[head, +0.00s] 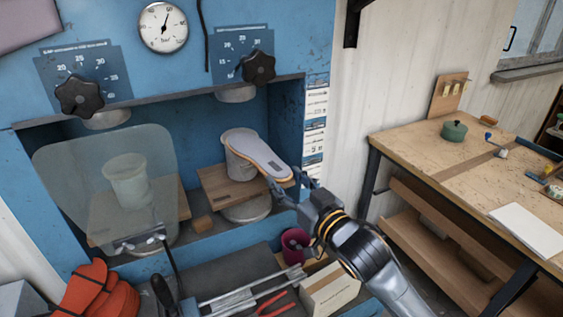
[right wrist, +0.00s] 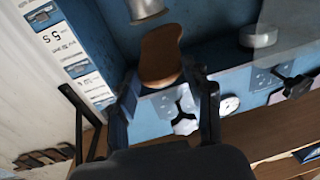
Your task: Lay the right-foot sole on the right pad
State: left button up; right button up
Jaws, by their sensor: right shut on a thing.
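The sole (head: 255,152), grey on top with a tan edge, is held at its near end by my right gripper (head: 291,187). Its far end is over a pale cylindrical block (head: 238,170) in the right bay of the blue press. I cannot tell whether it touches the block. The block stands on a wooden board (head: 213,184), and I take this station as the right pad. In the right wrist view the sole (right wrist: 160,52) shows brown, beyond the fingers of my right gripper (right wrist: 165,97). My left gripper is in neither view.
The blue press (head: 290,30) has round press heads above each bay, the right one (head: 237,94) over the sole. A clear shield (head: 75,180) covers the left bay and its block (head: 127,180).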

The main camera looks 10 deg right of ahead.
aim_at(264, 149)
jog(key=shift+w+r, duration=0.25)
jog(key=shift+r, duration=0.05)
jog(key=shift+b+x, duration=0.45)
jog(key=shift+x, duration=0.5)
jog(key=x, duration=0.1)
jog(key=b+x, duration=0.1)
jog(key=x, duration=0.2)
jog(key=shift+w+d+f+b, duration=0.25)
jog(key=shift+w+d+b, duration=0.05)
jog(key=b+x, duration=0.1)
jog(key=x, duration=0.1)
jog(key=b+x, duration=0.1)
jog(key=x, duration=0.1)
jog(key=b+x, duration=0.1)
jog(key=x, duration=0.1)
jog(key=shift+w+d+f, duration=0.2)
jog(key=shift+w+f, duration=0.05)
jog(key=shift+w, duration=0.2)
jog(key=shift+w+a+f+b, duration=0.1)
jog(key=shift+w+a+f, duration=0.1)
jog(key=shift+w, duration=0.3)
jog(key=shift+w+a+f+b, duration=0.1)
jog(key=shift+w+f, duration=0.1)
jog(key=shift+w, duration=0.25)
jog(key=shift+w+a+f+b, duration=0.1)
jog(key=shift+w+a+f, duration=0.1)
jog(key=shift+w, duration=0.3)
jog(key=shift+f, duration=0.35)
jog(key=o, duration=1.2)
